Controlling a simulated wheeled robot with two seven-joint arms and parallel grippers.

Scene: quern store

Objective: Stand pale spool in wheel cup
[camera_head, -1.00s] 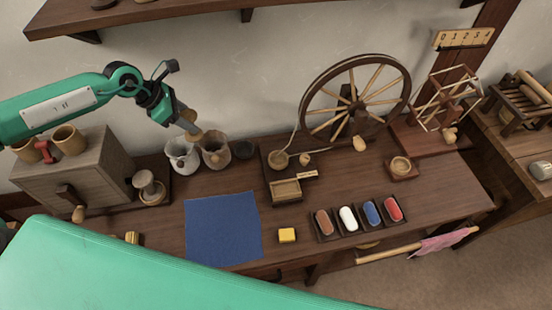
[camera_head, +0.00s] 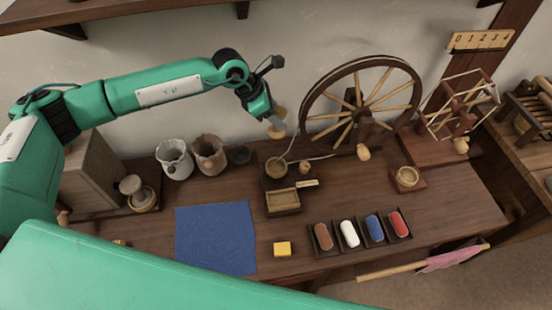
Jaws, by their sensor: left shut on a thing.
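My left gripper (camera_head: 268,112) is shut on a pale tan spool (camera_head: 278,122) and holds it in the air, left of the big wheel (camera_head: 362,103). The gripper and dark fingers partly cover the spool. A small round wooden cup (camera_head: 276,168), which looks like the wheel cup, sits on the wheel's base below and in front of the held spool. The spool is clear of the cup. A thin cord runs from the wheel area down to near the cup. My right gripper is not in view.
A blue cloth (camera_head: 215,237), yellow block (camera_head: 282,249), tray of coloured rolls (camera_head: 362,233) and round holder (camera_head: 408,178) occupy the bench.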

